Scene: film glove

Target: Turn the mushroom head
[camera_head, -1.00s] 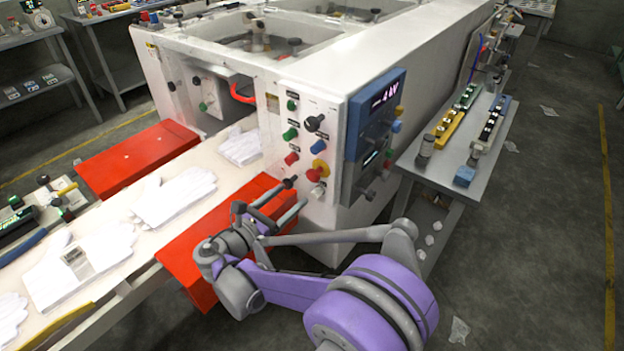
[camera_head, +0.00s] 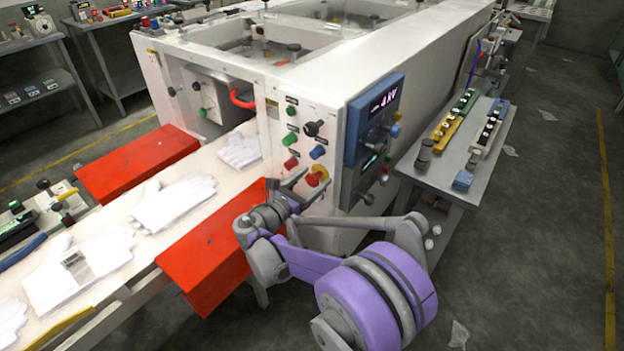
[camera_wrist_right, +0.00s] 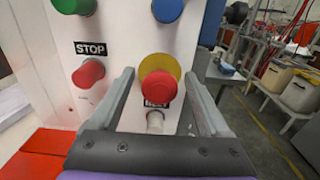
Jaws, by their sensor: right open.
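The mushroom head (camera_head: 313,179) is a red round knob on a yellow collar, low on the white machine's front panel. In the right wrist view the red mushroom head (camera_wrist_right: 158,86) sits between my two fingers, with a gap on each side. My right gripper (camera_head: 312,181) is open around it in the picture; it also shows in the wrist view (camera_wrist_right: 157,76). I see no clear contact, and the exact depth is hard to tell. My left gripper is in neither view.
A red button (camera_wrist_right: 89,73) under a STOP label is left of the mushroom head. A blue button (camera_wrist_right: 167,9) is above, and a pale knob (camera_wrist_right: 155,121) below. White gloves (camera_head: 172,203) lie on the conveyor.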

